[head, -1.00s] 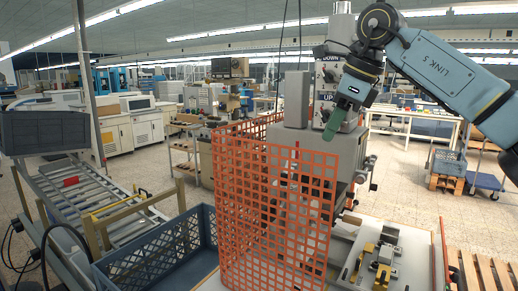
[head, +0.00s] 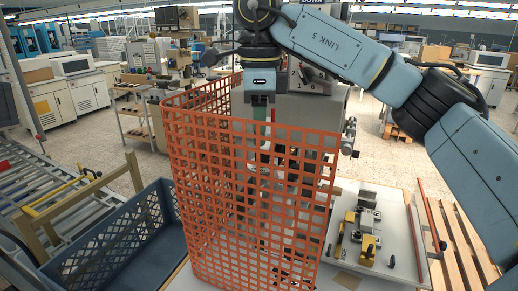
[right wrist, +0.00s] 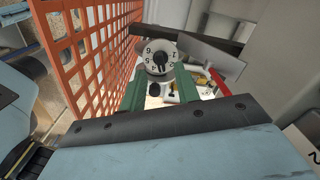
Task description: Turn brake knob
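The brake knob (right wrist: 160,58) is a round pale dial with dark numerals and a dark centre, seen in the right wrist view just beyond the fingertips. My right gripper (right wrist: 157,80) has its two green fingers apart, one on either side of the line to the knob, with nothing between them. In the head view my right gripper (head: 262,128) points down behind the orange mesh guard (head: 250,195), in front of the grey press (head: 310,110). I cannot make out the knob in the head view. My left gripper is not in view.
The orange mesh guard (right wrist: 88,50) stands close on the left in the right wrist view. A blue crate (head: 110,240) is left of the guard, beside a roller conveyor (head: 40,190). A plate with brass fixtures (head: 370,235) lies right of the guard.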

